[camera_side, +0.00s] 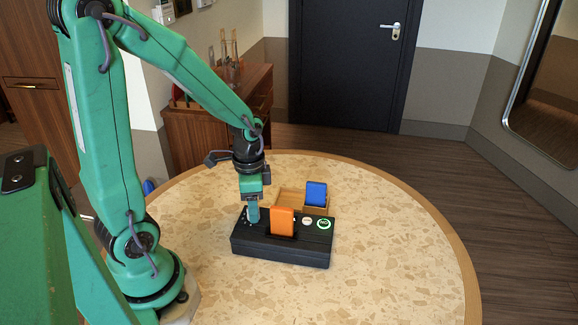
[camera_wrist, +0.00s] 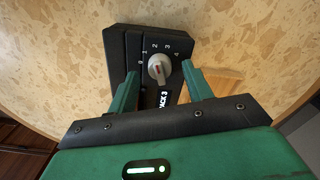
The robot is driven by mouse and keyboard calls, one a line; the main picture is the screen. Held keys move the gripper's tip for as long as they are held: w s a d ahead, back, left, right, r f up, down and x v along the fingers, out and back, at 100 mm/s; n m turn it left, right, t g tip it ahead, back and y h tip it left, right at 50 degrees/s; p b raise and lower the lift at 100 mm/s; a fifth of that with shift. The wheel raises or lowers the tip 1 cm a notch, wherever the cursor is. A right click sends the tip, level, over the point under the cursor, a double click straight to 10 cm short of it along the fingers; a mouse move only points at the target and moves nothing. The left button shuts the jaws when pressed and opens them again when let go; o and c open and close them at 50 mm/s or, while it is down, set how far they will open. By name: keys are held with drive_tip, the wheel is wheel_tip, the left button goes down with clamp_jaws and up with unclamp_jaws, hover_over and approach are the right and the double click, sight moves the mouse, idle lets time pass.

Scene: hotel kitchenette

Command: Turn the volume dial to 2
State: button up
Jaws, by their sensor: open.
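The volume dial (camera_wrist: 160,68) is a grey knob with a small red mark, on the top face of a black box (camera_wrist: 118,50). White numbers 0 to 4 curve around its far side. The red mark seems to lie near the knob's middle, and I cannot tell exactly which number it points to. My gripper (camera_wrist: 160,72) is open, with one green finger on each side of the dial; I cannot tell if they touch it. In the side view my gripper (camera_side: 252,217) points down at the left end of the box (camera_side: 280,252), hiding the dial.
An orange block (camera_side: 282,221) stands upright in the box, beside a white button (camera_side: 307,221) and a green-lit button (camera_side: 324,224). Behind it, a blue block (camera_side: 316,193) stands at a wooden holder (camera_side: 289,197). The round speckled table (camera_side: 390,260) is clear at the front and right.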

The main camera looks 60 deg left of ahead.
drive_tip(key=shift+r, duration=3.3)
drive_tip(key=shift+d+r, duration=0.25)
drive_tip(key=shift+r, duration=0.2)
drive_tip(key=s+d+r+n+t, duration=0.4)
drive_tip(key=d+r+n+t, duration=0.1)
drive_tip(key=r, duration=0.4)
drive_tip(key=shift+s+d+r+t, duration=0.15)
drive_tip(key=shift+d+r+t, duration=0.2)
drive_tip(key=shift+d, duration=0.15)
